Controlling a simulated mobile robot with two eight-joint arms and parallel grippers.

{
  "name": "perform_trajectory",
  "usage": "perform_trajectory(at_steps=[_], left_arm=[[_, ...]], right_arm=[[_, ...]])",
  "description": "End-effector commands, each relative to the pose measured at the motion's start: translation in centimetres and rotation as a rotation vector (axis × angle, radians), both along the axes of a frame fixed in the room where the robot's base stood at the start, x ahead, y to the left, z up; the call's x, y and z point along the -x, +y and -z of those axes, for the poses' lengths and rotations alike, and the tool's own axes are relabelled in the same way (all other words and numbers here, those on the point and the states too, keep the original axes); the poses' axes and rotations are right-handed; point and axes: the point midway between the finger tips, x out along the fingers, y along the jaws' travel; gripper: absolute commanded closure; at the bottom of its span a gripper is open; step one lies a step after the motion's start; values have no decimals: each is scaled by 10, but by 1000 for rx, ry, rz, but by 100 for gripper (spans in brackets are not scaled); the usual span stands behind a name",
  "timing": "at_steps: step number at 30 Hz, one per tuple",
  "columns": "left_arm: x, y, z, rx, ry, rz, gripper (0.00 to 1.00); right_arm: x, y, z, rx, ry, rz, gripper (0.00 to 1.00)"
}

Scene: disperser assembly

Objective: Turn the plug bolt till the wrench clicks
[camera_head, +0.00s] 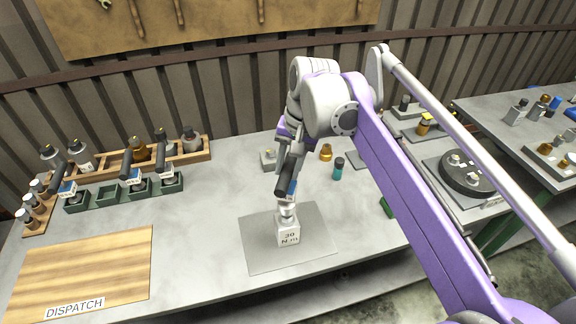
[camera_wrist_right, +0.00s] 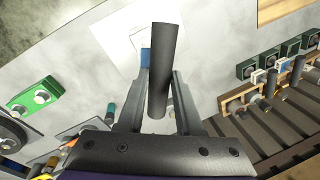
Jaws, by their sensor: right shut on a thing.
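My right gripper (camera_head: 293,160) is above the middle of the table, shut on the dark handle of a wrench (camera_head: 285,184). In the right wrist view the black handle (camera_wrist_right: 163,65) stands between the two fingers of the gripper (camera_wrist_right: 161,90). A blue and white part of the wrench shows just below the handle. Beneath it is a silver piece (camera_head: 287,210) on top of a pale block (camera_head: 288,235) marked "30 N m". The bolt itself cannot be told apart from the wrench head. The block stands on a grey mat (camera_head: 262,255). My left gripper is out of view.
Several other wrenches stand in green holders (camera_head: 107,196) at the left, before a wooden rack (camera_head: 190,158). A wooden board (camera_head: 85,270) marked DISPATCH lies front left. A teal bottle (camera_head: 338,169) and an orange-brown piece (camera_head: 326,152) stand behind the mat. A dark round fixture (camera_head: 470,178) is at right.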

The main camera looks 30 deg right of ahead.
Motion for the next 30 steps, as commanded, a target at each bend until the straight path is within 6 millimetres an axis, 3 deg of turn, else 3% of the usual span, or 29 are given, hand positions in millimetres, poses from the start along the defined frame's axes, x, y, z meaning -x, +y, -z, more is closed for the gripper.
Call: perform_trajectory(at_steps=[6,21,30], left_arm=[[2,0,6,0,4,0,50],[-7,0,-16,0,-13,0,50],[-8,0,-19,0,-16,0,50]], right_arm=[[-1,-1,3,-1,0,-315,100],[-5,-1,7,1,-2,-1094,100],[-5,0,10,1,-1,-1367,100]])
